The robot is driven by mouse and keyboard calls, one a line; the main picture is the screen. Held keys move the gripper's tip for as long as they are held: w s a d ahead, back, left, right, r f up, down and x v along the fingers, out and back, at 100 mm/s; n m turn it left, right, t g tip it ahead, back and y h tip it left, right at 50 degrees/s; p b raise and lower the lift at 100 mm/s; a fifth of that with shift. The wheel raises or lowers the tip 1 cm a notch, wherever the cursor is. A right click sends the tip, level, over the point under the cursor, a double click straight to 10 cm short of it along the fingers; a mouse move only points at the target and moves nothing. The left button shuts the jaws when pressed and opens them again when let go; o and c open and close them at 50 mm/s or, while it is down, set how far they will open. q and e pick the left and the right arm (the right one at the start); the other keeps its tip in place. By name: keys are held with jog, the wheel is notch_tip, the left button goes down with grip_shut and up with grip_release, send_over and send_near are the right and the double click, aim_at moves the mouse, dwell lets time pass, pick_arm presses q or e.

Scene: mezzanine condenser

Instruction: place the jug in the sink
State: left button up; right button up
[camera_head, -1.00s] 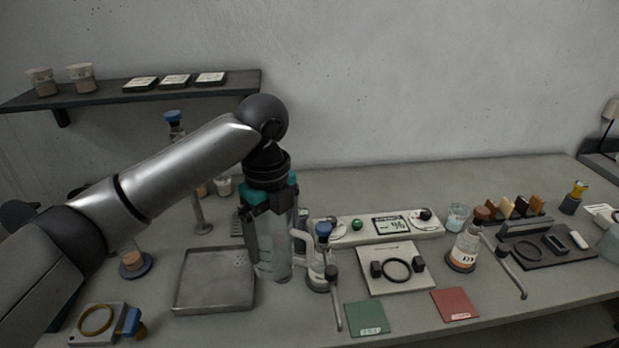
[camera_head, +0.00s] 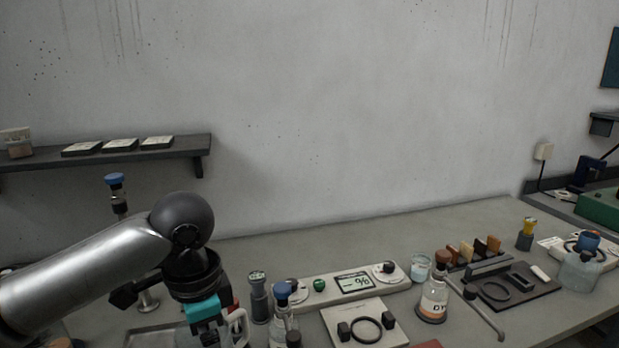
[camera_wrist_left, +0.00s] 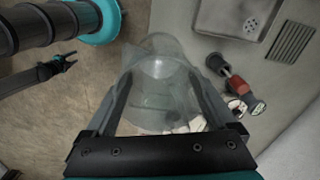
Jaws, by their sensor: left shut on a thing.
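My left gripper (camera_head: 208,318) is shut on the clear jug (camera_wrist_left: 160,85). In the head view only a strip of the sink shows.
A blue-capped bottle (camera_head: 282,318) and a grey cylinder (camera_head: 258,296) stand close to the right of the jug. A tall blue-topped stand (camera_head: 116,190) is behind my left arm. A scale panel (camera_head: 352,284) and an orange-labelled bottle (camera_head: 433,298) are farther right.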

pick_arm(q)
jog(key=s+f+n+b, duration=0.1)
jog(key=n, duration=0.1)
jog(key=s+f+n+b, duration=0.1)
jog(key=n, duration=0.2)
jog(key=s+a+f+n+b, duration=0.1)
jog(key=s+n, duration=0.1)
jog(key=n, duration=0.1)
jog(key=shift+f+b, duration=0.3)
jog(key=shift+f, duration=0.1)
jog(key=s+n, duration=0.1)
jog(key=n, duration=0.1)
jog(key=f+n+b, duration=0.1)
jog(key=n, duration=0.1)
jog(key=shift+s+a+f, duration=0.1)
jog(key=shift+s, duration=0.3)
